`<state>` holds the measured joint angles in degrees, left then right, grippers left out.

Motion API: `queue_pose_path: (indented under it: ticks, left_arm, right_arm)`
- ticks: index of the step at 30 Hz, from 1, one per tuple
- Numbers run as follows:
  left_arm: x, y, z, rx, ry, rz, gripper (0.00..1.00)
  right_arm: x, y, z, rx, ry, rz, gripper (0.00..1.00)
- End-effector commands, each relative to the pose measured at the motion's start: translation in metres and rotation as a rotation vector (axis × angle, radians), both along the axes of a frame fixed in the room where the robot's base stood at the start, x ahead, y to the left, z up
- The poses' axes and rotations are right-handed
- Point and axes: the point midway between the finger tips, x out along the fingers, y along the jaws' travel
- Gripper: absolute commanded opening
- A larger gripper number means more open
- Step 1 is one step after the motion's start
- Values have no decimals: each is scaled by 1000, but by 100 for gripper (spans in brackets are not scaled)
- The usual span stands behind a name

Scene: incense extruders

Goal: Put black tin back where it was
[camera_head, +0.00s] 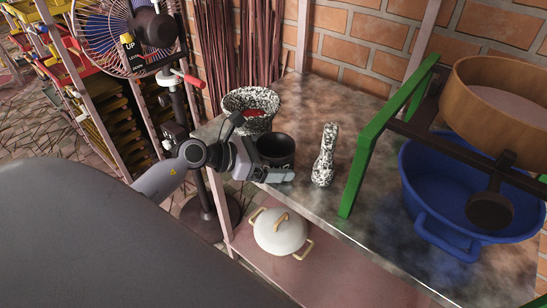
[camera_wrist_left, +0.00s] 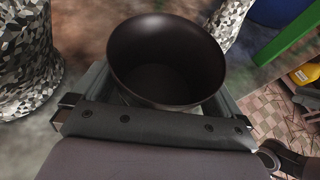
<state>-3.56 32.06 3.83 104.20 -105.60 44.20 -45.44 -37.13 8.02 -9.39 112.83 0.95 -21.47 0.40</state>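The black tin (camera_head: 276,149) is a dark, open-topped round pot, upright near the table's left edge. In the left wrist view the black tin (camera_wrist_left: 167,60) appears empty, with its mouth facing the camera. My left gripper (camera_head: 268,172) reaches in from the left, low around the tin. In the wrist view its fingers (camera_wrist_left: 165,100) are spread wide on either side of the tin, with narrow gaps seeming to show beside its lower wall. The far finger is hidden behind the tin in the head view. My right gripper is out of view.
A green frame (camera_head: 385,135) and blue basin (camera_head: 470,195) are farther right. A white lidded pot (camera_head: 280,232) sits on the lower shelf.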

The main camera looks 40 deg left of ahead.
Motion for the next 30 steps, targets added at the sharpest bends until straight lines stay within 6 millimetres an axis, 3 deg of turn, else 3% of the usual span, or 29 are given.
queue_pose_path:
  ticks: [5, 22, 30]
  left_arm:
    - [0, 0, 6, 0, 0, 1, 100]
    - [-68, 47, 35, 1, 4, 1, 100]
    - [-88, 60, 47, -1, 1, 0, 100]
  right_arm:
    - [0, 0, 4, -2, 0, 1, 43]
    - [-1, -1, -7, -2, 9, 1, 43]
    - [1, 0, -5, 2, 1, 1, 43]
